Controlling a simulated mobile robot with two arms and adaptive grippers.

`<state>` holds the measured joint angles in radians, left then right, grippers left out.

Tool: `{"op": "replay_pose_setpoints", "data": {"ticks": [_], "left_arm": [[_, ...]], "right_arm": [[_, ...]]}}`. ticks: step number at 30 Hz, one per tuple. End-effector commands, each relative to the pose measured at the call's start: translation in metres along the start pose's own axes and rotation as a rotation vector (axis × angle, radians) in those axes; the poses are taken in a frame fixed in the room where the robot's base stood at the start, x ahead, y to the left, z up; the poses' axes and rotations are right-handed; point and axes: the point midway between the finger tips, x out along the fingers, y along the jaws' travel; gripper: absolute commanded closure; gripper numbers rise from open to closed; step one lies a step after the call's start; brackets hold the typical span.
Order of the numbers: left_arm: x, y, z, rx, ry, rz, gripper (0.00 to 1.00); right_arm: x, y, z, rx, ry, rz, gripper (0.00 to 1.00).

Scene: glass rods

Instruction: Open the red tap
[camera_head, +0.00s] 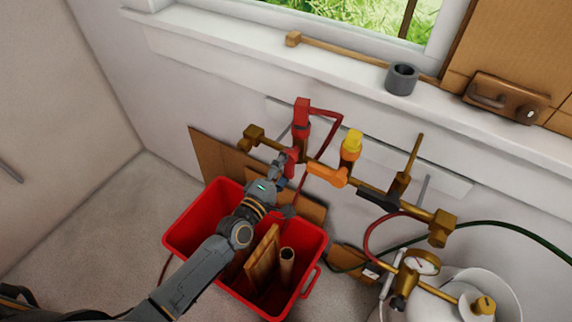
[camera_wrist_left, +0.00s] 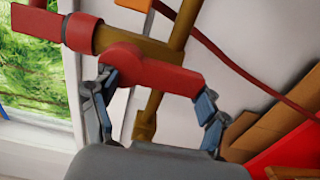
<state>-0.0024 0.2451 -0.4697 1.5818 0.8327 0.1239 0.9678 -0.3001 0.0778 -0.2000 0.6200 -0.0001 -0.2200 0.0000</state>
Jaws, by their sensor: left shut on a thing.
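The red tap (camera_head: 302,110) sits on the brass pipe at its left part. My left gripper (camera_head: 283,166) is at the tap's red handle, in front of the pipe, and partly hides it. In the left wrist view the red handle (camera_wrist_left: 150,72) lies crosswise between the two fingers of my left gripper (camera_wrist_left: 157,88), one finger at each end. The fingers are closed on the handle. My right gripper is in neither view.
The brass pipe (camera_head: 268,142) along the wall also bears an orange tap handle (camera_head: 327,173) and a black one (camera_head: 377,199). A red crate (camera_head: 185,232) with wooden pieces stands below my left arm. A gauge (camera_head: 424,262) and white tank stand at the lower right.

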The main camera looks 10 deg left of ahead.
Motion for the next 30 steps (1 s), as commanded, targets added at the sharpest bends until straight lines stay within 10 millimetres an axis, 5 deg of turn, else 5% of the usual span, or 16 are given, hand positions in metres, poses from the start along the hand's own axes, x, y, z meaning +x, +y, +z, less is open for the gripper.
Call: {"op": "replay_pose_setpoints", "data": {"ticks": [8,9,12,23,30], "left_arm": [[0.0,0.0,0.001,-0.017,0.001,0.001,0.82],[0.0,0.0,0.001,-0.018,0.0,0.001,0.18],[0.0,0.0,0.001,-0.015,0.0,0.001,0.02],[-0.001,0.0,0.001,-0.009,0.0,0.0,0.02],[-0.032,-0.001,0.001,-0.008,-0.001,-0.003,0.02]], "right_arm": [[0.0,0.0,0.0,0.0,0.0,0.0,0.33],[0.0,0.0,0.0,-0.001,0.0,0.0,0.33],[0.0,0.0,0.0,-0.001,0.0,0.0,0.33],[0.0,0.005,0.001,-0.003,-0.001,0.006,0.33],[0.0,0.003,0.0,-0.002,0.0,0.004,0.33]]}}
